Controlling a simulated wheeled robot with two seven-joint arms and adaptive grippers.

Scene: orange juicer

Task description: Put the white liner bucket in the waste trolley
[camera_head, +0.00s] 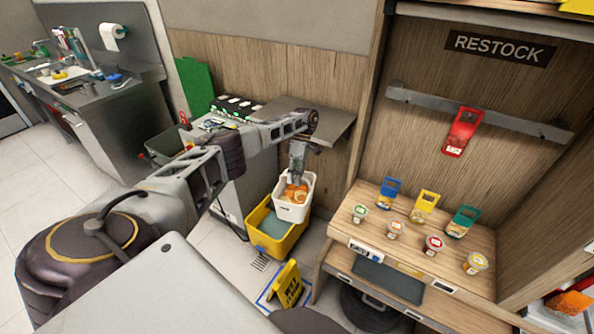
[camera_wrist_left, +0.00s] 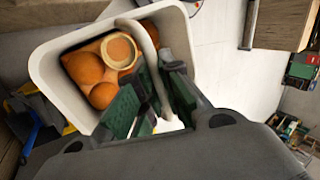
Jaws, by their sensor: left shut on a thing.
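The white liner bucket (camera_head: 290,208) hangs from my left gripper (camera_head: 297,172) in the head view, above the far end of the yellow waste trolley (camera_head: 262,245). In the left wrist view the bucket (camera_wrist_left: 52,88) is open at the top and holds several orange pieces (camera_wrist_left: 100,62). The fingers of my left gripper (camera_wrist_left: 155,98) are shut on its pale handle. The bucket overlaps the trolley's right part in the head view, and I cannot tell whether its base is inside or above it. My right gripper is not in view.
A yellow floor sign (camera_head: 288,285) stands in front of the trolley. The wooden restock shelf (camera_head: 470,262) with several cups is to the right. A grey ledge (camera_head: 325,121) juts out behind the bucket. Tiled floor (camera_head: 225,240) is bare at the left.

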